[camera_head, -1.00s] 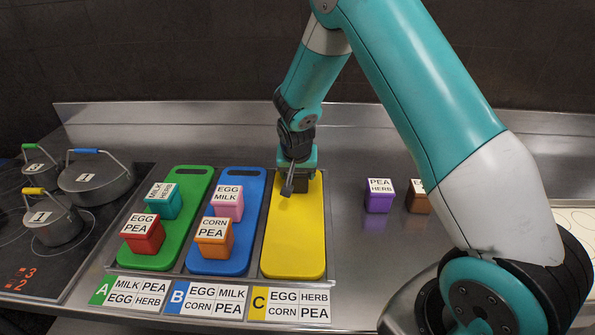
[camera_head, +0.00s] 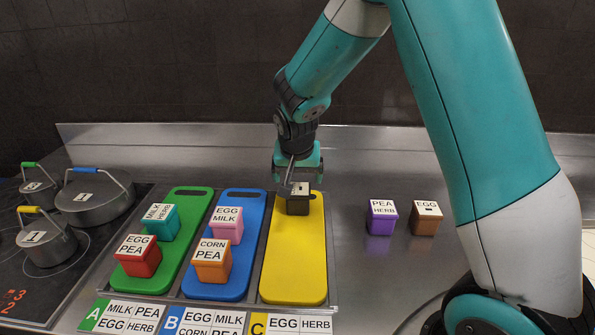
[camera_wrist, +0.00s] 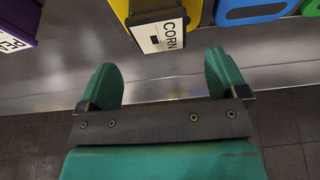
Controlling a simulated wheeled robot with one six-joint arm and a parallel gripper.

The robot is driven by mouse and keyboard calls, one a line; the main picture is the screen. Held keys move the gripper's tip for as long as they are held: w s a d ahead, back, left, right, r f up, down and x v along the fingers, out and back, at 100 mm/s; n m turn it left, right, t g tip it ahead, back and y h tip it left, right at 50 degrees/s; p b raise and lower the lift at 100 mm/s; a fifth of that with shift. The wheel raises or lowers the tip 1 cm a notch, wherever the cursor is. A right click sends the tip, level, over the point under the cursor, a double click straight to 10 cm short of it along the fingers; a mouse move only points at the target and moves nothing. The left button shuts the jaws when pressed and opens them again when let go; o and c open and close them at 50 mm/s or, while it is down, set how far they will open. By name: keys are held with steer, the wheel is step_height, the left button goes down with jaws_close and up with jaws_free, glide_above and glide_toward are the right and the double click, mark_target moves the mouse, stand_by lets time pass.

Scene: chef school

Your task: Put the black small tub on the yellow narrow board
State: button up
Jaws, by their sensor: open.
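The black small tub (camera_head: 298,205) stands upright on the far end of the yellow narrow board (camera_head: 294,265). Part of its white label is hidden behind my gripper in the head view. In the wrist view the tub (camera_wrist: 149,14) shows a label reading "CORN", with yellow board (camera_wrist: 121,9) beside it. My gripper (camera_head: 297,172) is just behind and above the tub. In the wrist view its two teal fingers (camera_wrist: 160,72) are spread apart with nothing between them, and the tub is beyond the fingertips.
A blue board (camera_head: 221,287) and a green board (camera_head: 148,284) lie to the left, each with two labelled tubs. A purple tub (camera_head: 380,220) and a brown tub (camera_head: 424,220) stand on the steel counter at right. Pots (camera_head: 95,199) stand on the hob at far left.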

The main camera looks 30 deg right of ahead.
steer(key=s+a+r+n+g+y, duration=0.1)
steer(key=s+a+r+n+y, duration=0.3)
steer(key=s+a+r, duration=0.55)
steer(key=s+a+r+n+g+y, duration=0.1)
steer(key=s+a+n, duration=0.3)
steer(key=s, duration=0.5)
steer(key=s+a+n+g+y, duration=0.1)
steer(key=s+a+n, duration=0.3)
steer(key=s, duration=0.6)
steer(key=shift+s+a+r+n+g+y, duration=0.15)
steer(key=shift+s+r+n+g+y, duration=0.2)
steer(key=shift+n, duration=0.65)
